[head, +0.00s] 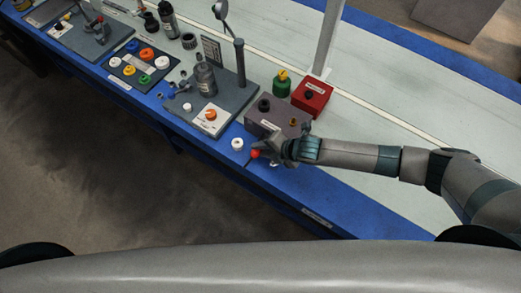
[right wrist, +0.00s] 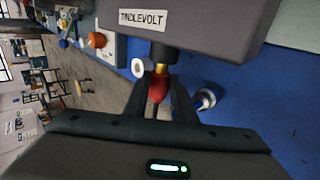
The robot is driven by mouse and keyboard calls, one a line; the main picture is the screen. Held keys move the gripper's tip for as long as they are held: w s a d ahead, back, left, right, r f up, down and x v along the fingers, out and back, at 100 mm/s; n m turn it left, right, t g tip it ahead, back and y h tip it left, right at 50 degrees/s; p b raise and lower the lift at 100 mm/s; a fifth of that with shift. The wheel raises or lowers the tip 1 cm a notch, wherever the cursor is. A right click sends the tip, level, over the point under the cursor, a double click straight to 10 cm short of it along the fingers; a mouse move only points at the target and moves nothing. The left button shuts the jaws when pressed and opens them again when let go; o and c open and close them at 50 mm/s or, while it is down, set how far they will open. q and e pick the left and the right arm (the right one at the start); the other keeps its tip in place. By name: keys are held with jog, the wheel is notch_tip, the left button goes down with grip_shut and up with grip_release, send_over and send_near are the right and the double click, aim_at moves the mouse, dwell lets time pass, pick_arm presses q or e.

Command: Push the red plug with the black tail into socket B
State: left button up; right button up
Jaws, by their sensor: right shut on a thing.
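My right gripper (head: 262,152) is at the blue front edge of the bench, beside the grey box (head: 275,118). In the right wrist view the gripper (right wrist: 158,98) is shut on the red plug (right wrist: 158,87), with a finger on each side. The plug's black tail (right wrist: 154,112) runs back towards the palm. Its gold tip (right wrist: 161,69) points at a black round socket (right wrist: 163,54) under the box's label and meets it in the picture; how deep it sits cannot be told. The red plug shows in the head view (head: 255,153). No socket letter is readable. My left gripper is out of view.
A white ring-shaped part (head: 237,144) lies close left of the gripper. A red box (head: 312,95) and a green part (head: 281,87) stand behind the grey box. A grey base (head: 232,97) with a post is to the left. The bench is clear to the right.

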jog(key=shift+w+d, duration=0.65)
jog(key=shift+w, duration=0.25)
dwell(0.3)
jog(key=o, duration=1.1)
jog(key=shift+s+r, duration=0.1)
jog(key=b+v, duration=0.3)
jog(key=v, duration=1.4)
jog(key=shift+s+r, duration=0.1)
dwell(0.4)
